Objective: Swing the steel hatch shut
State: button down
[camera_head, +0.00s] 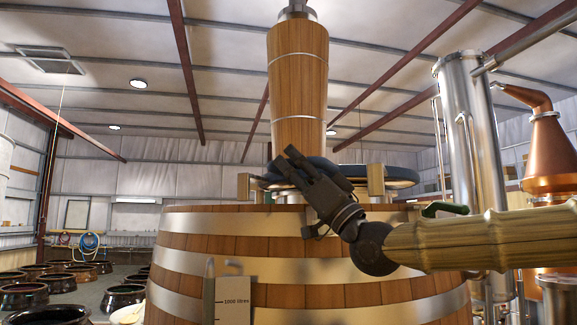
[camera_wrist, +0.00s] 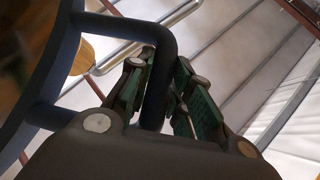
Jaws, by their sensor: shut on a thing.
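A round hatch with a dark blue rim (camera_head: 402,174) sits on top of the big wooden vat in the head view. My gripper (camera_head: 284,160) reaches across it from the right and hides part of it. In the wrist view a dark blue bent bar (camera_wrist: 158,40), the hatch's handle, passes between the fingers of my gripper (camera_wrist: 165,65). The fingers are shut on this bar. The curved dark rim (camera_wrist: 45,65) fills the left of the wrist view. How far the hatch stands open cannot be told.
The steel-banded wooden vat (camera_head: 190,245) fills the middle, with a level gauge (camera_head: 233,300) on its front. A wooden column (camera_head: 298,85) rises behind my gripper. A steel column (camera_head: 470,130) and copper still (camera_head: 553,150) stand right. Several dark jars (camera_head: 25,295) are sunk at left.

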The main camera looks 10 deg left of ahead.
jog(key=shift+r, duration=0.2)
jog(key=c, duration=1.5)
grip_release()
jog(key=shift+o, duration=1)
jog(key=shift+f, duration=0.15)
jog(key=v, duration=1.2)
